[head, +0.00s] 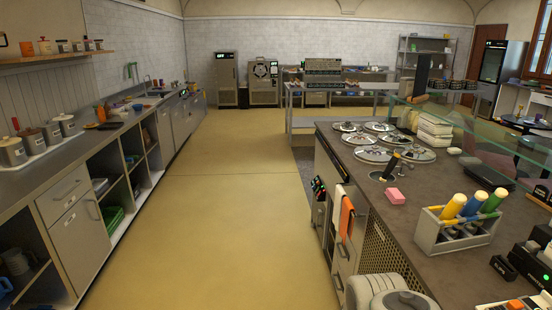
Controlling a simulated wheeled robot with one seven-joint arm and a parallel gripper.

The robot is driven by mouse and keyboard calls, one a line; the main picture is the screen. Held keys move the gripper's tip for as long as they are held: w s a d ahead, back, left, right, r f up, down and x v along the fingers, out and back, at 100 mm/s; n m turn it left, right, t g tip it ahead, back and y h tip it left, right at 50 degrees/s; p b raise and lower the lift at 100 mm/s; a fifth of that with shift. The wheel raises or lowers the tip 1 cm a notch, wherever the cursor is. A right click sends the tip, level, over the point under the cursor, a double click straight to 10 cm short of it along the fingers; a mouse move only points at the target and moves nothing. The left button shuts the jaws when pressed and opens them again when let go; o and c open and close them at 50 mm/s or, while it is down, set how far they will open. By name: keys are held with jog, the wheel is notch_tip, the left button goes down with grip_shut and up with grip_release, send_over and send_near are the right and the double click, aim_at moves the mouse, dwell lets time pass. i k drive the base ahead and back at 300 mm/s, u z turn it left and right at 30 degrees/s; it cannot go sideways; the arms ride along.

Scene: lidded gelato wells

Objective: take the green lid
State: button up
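Several round metal lids cover wells in the right-hand counter (330,130). The nearest lids are at the left (373,154) and right (415,155), with more behind them (379,127). They look silver with dark knobs; I cannot make out a green one. A green-topped upright tool or bottle (494,200) stands beside blue and yellow ones in a grey caddy (430,234) on the same counter.
A dark-handled tool (391,165) stands in a round opening near the lids, and a pink block (395,196) lies nearby. A glass guard rises along the counter's right. A wide tan floor aisle (225,210) is clear. Green items (113,218) sit on a left shelf.

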aim_at(343, 128)
jog(key=u, duration=0.1)
jog(key=i, duration=5.05)
jog(key=z, duration=0.2)
